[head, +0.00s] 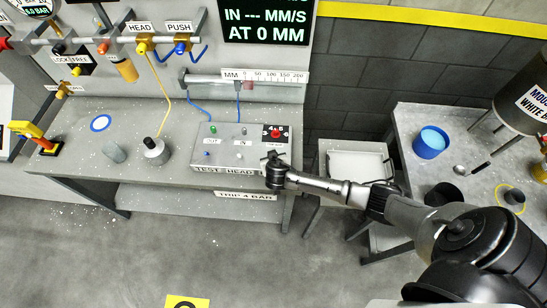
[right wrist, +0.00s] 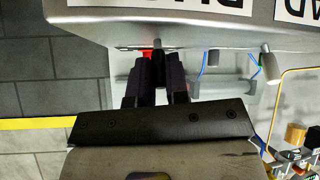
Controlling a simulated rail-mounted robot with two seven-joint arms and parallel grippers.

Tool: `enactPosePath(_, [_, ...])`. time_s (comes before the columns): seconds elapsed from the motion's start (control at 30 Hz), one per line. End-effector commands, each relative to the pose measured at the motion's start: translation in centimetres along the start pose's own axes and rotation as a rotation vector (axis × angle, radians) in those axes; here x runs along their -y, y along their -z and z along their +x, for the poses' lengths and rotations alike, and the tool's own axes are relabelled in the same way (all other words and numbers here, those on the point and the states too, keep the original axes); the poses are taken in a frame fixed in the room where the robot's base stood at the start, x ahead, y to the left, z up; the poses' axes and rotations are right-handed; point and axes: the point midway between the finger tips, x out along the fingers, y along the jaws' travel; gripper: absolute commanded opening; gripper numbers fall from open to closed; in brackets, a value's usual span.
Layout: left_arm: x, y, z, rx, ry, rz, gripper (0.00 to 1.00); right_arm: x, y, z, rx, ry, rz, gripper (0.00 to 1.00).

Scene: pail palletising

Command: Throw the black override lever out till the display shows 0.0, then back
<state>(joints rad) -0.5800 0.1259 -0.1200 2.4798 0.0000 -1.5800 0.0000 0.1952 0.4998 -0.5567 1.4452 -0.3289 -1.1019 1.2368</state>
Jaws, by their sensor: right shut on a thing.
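The grey test head box (head: 225,145) stands on the bench. My right gripper (head: 274,166) is at its front right corner. In the right wrist view my right gripper's dark fingers (right wrist: 161,72) are shut on what appears to be the black override lever (right wrist: 160,66), mostly hidden between them, close to the box face. A red patch shows beside the fingertips. My left gripper is out of view.
A scale with a cylinder (head: 250,85) lies behind the box. A white tray (head: 357,170) and blue tub (head: 430,142) are to the right.

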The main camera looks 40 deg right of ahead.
Motion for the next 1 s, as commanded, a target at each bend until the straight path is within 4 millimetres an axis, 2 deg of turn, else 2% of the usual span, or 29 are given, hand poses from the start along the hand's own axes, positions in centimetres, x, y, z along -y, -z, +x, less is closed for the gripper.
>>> enactPosePath(0.23, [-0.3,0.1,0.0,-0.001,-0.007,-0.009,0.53,0.0,0.0,0.0,-0.001,-0.001,-0.002,0.0])
enactPosePath(0.27, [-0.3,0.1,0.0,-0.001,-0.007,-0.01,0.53,0.0,0.0,0.0,-0.001,-0.001,-0.002,0.18])
enactPosePath(0.5, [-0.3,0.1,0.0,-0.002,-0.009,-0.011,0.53,0.0,0.0,0.0,0.0,-0.001,-0.001,0.41])
enactPosePath(0.8, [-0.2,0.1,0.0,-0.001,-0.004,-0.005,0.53,0.0,0.0,-0.2,0.001,0.0,-0.001,0.41])
enactPosePath(1.0, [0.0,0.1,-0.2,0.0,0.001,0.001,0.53,0.0,0.0,-2.6,0.0,0.003,0.0,0.41])
